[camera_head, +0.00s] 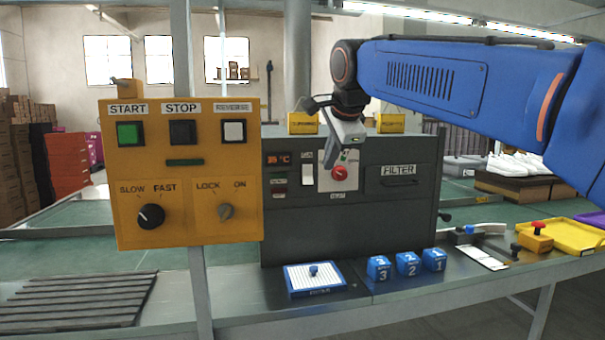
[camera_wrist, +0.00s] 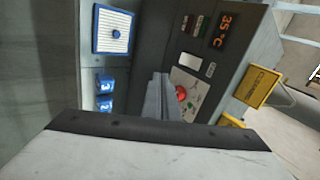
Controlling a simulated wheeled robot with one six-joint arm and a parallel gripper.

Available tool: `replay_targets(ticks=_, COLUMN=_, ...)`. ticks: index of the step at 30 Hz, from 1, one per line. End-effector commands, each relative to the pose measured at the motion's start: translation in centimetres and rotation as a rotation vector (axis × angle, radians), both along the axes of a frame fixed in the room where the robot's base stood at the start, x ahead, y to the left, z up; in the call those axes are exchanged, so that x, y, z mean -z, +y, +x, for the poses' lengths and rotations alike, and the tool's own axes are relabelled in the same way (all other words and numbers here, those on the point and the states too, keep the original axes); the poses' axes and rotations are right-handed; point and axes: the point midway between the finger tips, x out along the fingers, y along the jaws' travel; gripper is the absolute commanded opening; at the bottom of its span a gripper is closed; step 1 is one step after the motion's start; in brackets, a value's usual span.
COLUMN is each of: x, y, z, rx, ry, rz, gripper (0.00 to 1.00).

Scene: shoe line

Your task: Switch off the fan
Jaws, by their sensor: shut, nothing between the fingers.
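The dark grey control box (camera_head: 350,225) stands on the bench. On its face is a white rocker switch (camera_head: 307,174) under a small label that I cannot read clearly; which way it is tipped I cannot tell. To its right a red knob (camera_head: 339,173) sits on a white plate marked HEAT. My gripper (camera_head: 329,162) is shut and empty, in front of the box between the rocker and the knob. In the wrist view the closed fingers (camera_wrist: 163,97) point at the panel, beside the red knob (camera_wrist: 182,92), with the white rocker (camera_wrist: 190,62) uncovered. Contact cannot be seen.
A yellow panel (camera_head: 190,175) with START, STOP and REVERSE buttons stands left of the box. A red temperature display (camera_head: 278,159) is left of the rocker. Blue numbered blocks (camera_head: 408,263) and a blue-framed tray (camera_head: 314,290) lie in front.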

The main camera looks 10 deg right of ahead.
Motion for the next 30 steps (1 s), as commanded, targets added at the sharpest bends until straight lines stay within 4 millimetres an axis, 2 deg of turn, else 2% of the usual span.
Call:
replay_targets(ticks=3, x=-1.3, y=0.5, z=1.3, rx=0.047, ry=-0.013, rz=0.043, gripper=0.00)
replay_targets(ticks=6, x=-1.8, y=0.6, z=1.7, rx=0.068, ry=-0.019, rz=0.062, gripper=0.00)
replay_targets(ticks=18, x=-1.8, y=0.7, z=1.8, rx=0.073, ry=-0.019, rz=0.066, gripper=0.00)
replay_targets(ticks=23, x=-0.8, y=0.7, z=2.6, rx=0.074, ry=-0.017, rz=0.066, gripper=0.00)
replay_targets(ticks=30, x=2.2, y=0.6, z=5.2, rx=0.074, ry=-0.016, rz=0.065, gripper=0.00)
